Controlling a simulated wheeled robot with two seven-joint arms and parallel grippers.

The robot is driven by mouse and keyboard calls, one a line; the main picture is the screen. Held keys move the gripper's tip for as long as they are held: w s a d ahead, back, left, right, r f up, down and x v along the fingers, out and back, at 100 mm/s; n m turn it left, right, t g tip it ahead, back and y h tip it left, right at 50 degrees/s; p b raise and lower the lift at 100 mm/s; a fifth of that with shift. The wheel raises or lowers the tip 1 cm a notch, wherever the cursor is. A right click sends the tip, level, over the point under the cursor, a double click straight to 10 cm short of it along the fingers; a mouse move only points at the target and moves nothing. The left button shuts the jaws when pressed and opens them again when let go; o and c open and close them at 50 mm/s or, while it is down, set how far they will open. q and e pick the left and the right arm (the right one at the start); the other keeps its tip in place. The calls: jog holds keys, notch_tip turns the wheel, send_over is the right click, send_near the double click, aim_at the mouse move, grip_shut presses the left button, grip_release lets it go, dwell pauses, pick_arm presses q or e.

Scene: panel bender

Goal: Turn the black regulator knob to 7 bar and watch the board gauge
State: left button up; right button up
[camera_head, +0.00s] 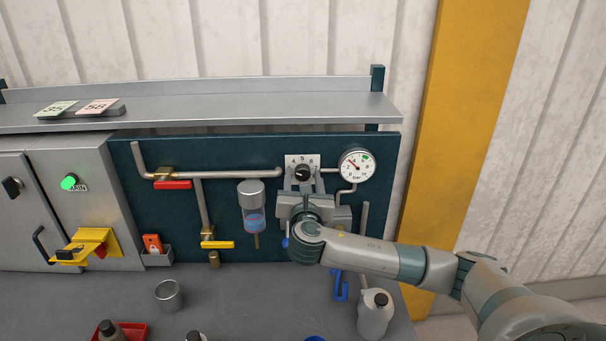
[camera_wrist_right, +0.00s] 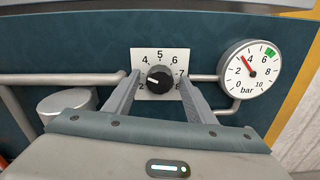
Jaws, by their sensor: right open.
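The black regulator knob (camera_wrist_right: 159,79) sits on a white scale plate (camera_wrist_right: 160,57) with numbers 4 to 8 readable. Its white mark points left, below the 4. The gauge also shows in the head view (camera_head: 357,165). My right gripper (camera_wrist_right: 158,83) is open, its fingers on either side of the knob with gaps visible; whether they reach its depth I cannot tell. My left gripper is out of view.
Pipes, a red-handled valve (camera_head: 172,185), a yellow-handled valve (camera_head: 217,244) and a clear-bowled filter (camera_head: 252,205) are on the board left of my arm. A shelf (camera_head: 230,109) runs above. A white bottle (camera_head: 374,315) and a metal cup (camera_head: 168,295) stand on the bench.

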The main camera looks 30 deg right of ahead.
jog(key=shift+w, duration=0.1)
jog(key=c, duration=1)
jog(key=shift+c, duration=0.2)
